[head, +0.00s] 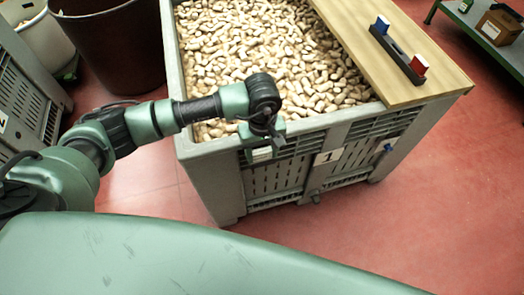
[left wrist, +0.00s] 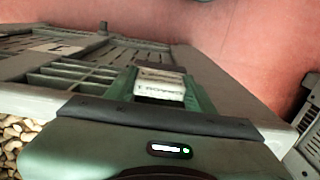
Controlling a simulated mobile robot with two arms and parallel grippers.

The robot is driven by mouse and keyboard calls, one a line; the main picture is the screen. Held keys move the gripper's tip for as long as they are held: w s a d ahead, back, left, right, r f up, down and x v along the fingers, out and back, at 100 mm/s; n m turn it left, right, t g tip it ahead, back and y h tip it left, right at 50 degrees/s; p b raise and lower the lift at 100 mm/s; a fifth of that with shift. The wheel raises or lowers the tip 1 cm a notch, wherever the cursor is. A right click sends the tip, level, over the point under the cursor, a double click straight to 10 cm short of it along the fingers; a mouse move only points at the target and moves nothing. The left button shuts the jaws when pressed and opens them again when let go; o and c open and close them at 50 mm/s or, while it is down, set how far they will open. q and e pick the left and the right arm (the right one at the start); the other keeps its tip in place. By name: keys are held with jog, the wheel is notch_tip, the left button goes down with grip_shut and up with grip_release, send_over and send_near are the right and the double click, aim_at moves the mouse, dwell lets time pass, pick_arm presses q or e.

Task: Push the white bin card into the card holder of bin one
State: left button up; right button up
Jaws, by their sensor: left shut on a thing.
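My left gripper (head: 264,142) is at the left part of that front, just below the rim, pointing down. It is shut on the white bin card (head: 262,154). In the left wrist view the card (left wrist: 160,88), with dark print on it, sits between the green fingers of the gripper (left wrist: 160,76). The card holder cannot be made out; the gripper and card cover that part of the front. Whether card and holder touch cannot be told. My right gripper is not in view.
A wooden board (head: 385,60) lies over the bin's right side and carries a black rack (head: 398,55) with a blue and a red block. A brown tub (head: 112,45) stands at the back left. A shelf (head: 490,30) is at the right. The red floor in front is clear.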

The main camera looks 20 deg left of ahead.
pick_arm(q)
jog(key=shift+f, duration=0.1)
jog(key=o, duration=1.4)
notch_tip(320, 180, up, 8)
jog(key=shift+f+b, duration=0.1)
jog(key=shift+b, duration=0.3)
